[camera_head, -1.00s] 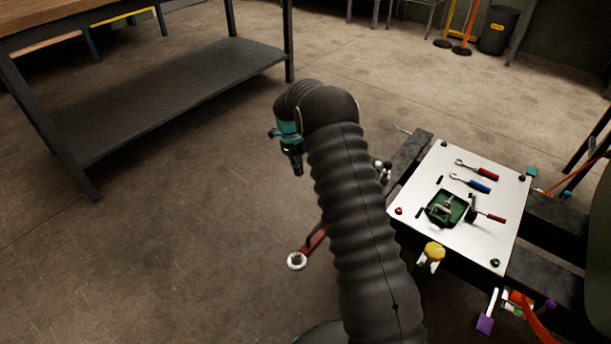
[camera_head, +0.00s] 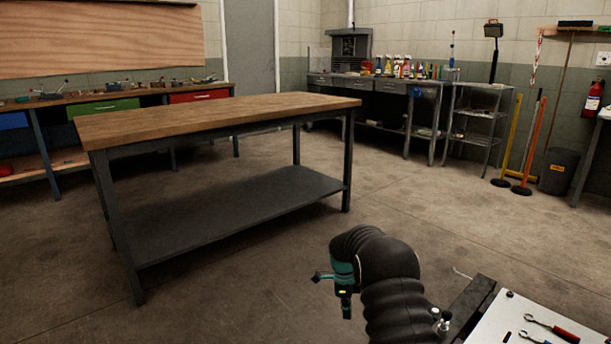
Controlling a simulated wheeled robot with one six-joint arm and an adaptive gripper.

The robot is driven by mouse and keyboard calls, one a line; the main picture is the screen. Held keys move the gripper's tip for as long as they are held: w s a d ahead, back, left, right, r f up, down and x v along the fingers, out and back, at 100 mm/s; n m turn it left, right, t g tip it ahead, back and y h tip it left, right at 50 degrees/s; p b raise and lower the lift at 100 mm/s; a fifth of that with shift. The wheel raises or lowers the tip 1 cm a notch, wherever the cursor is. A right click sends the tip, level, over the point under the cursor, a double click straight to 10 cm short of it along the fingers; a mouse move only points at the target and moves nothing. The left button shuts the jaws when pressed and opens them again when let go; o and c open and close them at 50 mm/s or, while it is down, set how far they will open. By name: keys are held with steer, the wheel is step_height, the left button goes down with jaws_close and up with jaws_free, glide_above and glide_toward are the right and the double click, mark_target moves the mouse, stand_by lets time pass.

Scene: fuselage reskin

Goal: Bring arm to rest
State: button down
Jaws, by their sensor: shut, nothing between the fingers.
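My arm, in a black ribbed sleeve, rises from the bottom of the head view and bends over to the left at its top. My gripper (camera_head: 346,305) hangs below the teal wrist part, pointing down over bare floor. Its fingers look small and close together, with nothing held between them. It is apart from the bench and from the tray.
A wooden-topped bench (camera_head: 219,121) with a lower shelf stands left, beyond the gripper. A white tool board (camera_head: 487,329) with a red-handled wrench (camera_head: 552,328) is at bottom right, close to my arm. Shelves, stands and a bin (camera_head: 559,171) are at the back. Open floor lies between.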

steer(key=s+r+n+t, duration=0.2)
steer(key=s+r+n, duration=0.5)
steer(key=s+r, duration=0.3)
steer(key=s+d+r+n+t, duration=0.1)
steer(key=s+r+n, duration=0.6)
steer(key=s, duration=1.1)
steer(key=s+d+r+n+t+y, duration=0.1)
steer(key=s+r+n+t, duration=0.3)
steer(key=s+r+n, duration=0.4)
steer(key=shift+s+r, duration=3.15)
steer(key=shift+s, duration=0.45)
steer(key=shift+d, duration=0.1)
